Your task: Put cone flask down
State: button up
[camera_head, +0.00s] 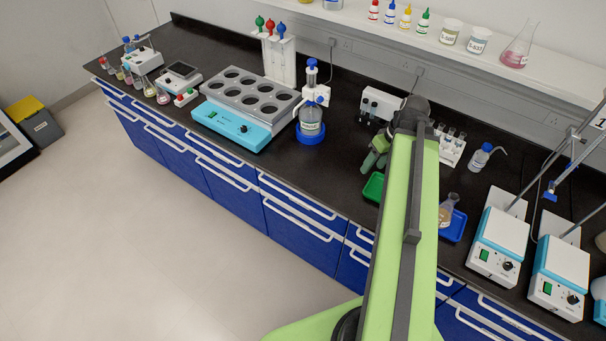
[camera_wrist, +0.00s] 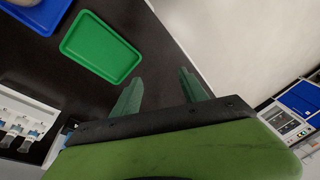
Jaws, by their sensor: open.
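A cone flask (camera_head: 447,211) with tan contents stands on a blue tray (camera_head: 459,226) at the right of the bench, partly behind my arm. In the wrist view the blue tray (camera_wrist: 45,14) is at the top left, with only a bit of something on it at the frame edge. My gripper (camera_head: 375,160) is open, with its fingers apart and empty in the wrist view (camera_wrist: 160,88). It is left of the flask, near a green tray (camera_head: 371,188). The green tray, also in the wrist view (camera_wrist: 101,48), looks empty.
Two hotplate stirrers (camera_head: 498,236) (camera_head: 560,272) stand right of the blue tray. A wash bottle (camera_head: 480,157) and a small rack (camera_head: 452,150) are behind it. A water bath (camera_head: 245,110) stands left. A pink-filled flask (camera_head: 516,57) is on the shelf.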

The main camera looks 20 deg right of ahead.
jog(key=w+a+m+g+h, duration=0.1)
jog(key=w+a, duration=0.2)
jog(key=a, duration=1.1)
jog(key=w+a+g+h, duration=0.1)
jog(key=w+a, duration=0.2)
jog(key=a, duration=1.1)
notch_tip(320, 180, down, 9)
jog(key=b, duration=0.8)
jog(key=shift+s+d, duration=0.25)
jog(key=shift+d, duration=0.05)
jog(key=shift+f, duration=0.1)
